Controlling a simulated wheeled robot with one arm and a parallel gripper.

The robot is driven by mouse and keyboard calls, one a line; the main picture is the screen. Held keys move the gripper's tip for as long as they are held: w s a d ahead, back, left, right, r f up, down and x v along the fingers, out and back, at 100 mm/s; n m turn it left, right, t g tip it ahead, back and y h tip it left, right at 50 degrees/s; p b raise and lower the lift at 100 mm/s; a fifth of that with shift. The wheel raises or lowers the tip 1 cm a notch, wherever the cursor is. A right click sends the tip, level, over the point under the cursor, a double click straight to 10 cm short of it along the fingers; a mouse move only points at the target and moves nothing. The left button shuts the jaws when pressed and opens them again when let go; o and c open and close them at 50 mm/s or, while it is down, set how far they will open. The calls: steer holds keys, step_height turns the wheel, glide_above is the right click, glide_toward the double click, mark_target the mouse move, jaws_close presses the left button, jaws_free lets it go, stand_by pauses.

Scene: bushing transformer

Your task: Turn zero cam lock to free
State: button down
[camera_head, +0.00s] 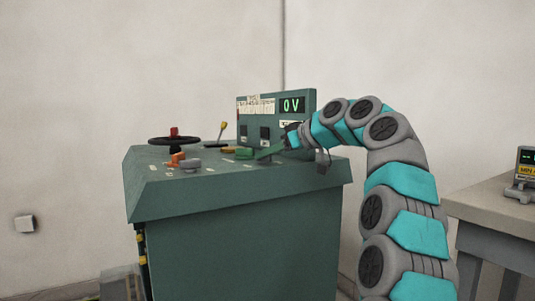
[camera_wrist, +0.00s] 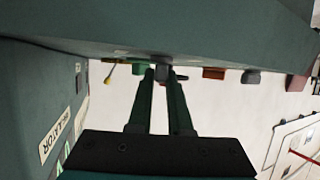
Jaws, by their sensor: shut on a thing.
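The green console (camera_head: 240,220) bears several controls on its sloping top, and I cannot tell for sure which one is the zero cam lock. My gripper (camera_head: 259,156) reaches in from the right, low over the console top. In the wrist view its two long dark green fingers (camera_wrist: 161,72) are close together with a small grey control (camera_wrist: 162,62) at their tips. They are shut on it. The fingers hide much of this control, so its turn position cannot be read. A green knob (camera_head: 244,153) and a yellow-orange knob (camera_head: 228,150) sit just left of the fingertips.
An upright panel (camera_head: 277,118) with a display reading 0 V (camera_head: 292,105) stands behind my gripper. A yellow-tipped lever (camera_head: 222,130), a black handwheel (camera_head: 173,141), an orange control (camera_head: 177,158) and a grey knob (camera_head: 190,163) are farther left. A grey table (camera_head: 490,205) stands at right.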

stand_by(0.3)
steer(key=shift+s+f+m+t+h+b, duration=0.1)
steer(key=shift+f+m+t+h+b, duration=0.25)
steer(key=shift+b, duration=0.55)
steer(key=shift+s+a+r+m+t+h+b, duration=0.15)
steer(key=shift+r+m+t+h+b, duration=0.15)
steer(key=shift+m+t+h+b, duration=0.55)
steer(key=shift+a+r+m+t+h+p, duration=0.1)
steer(key=shift+m+t+h+p, duration=0.25)
steer(key=shift+m+t+h, duration=0.55)
steer(key=c, duration=0.8)
jaws_free()
steer(key=shift+g, duration=0.3)
steer(key=shift+c, duration=0.2)
